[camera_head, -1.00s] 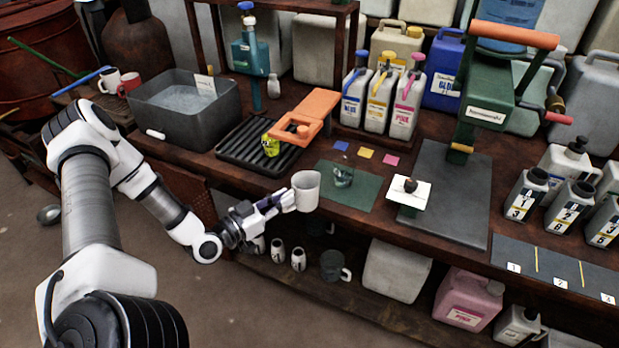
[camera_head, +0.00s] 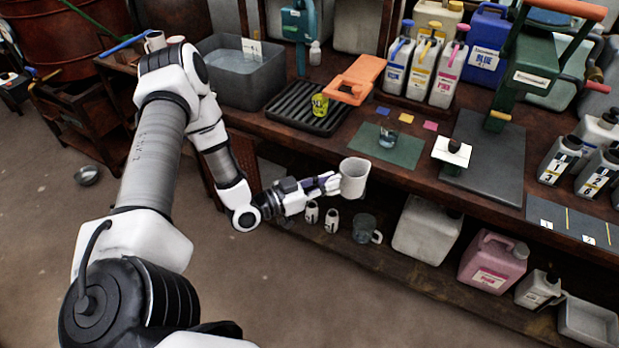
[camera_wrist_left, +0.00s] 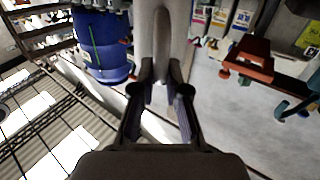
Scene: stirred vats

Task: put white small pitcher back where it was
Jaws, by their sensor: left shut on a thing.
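The white small pitcher (camera_head: 354,178) is in my left gripper (camera_head: 331,184), which is shut on it. It appears upright, just in front of the bench's front edge, nearer to me than the green mat (camera_head: 400,152). In the left wrist view the pale pitcher (camera_wrist_left: 162,28) fills the top middle, between and beyond the fingers of my left gripper (camera_wrist_left: 163,92). Its inside is not clearly visible. My right gripper is not in view.
A glass beaker (camera_head: 388,136) stands on the green mat. The lower shelf (camera_head: 420,275) holds a glass mug (camera_head: 365,229), small white bottles (camera_head: 331,220), a white canister (camera_head: 426,229) and a pink canister (camera_head: 490,262). A grey tub (camera_head: 240,85) stands at the back left.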

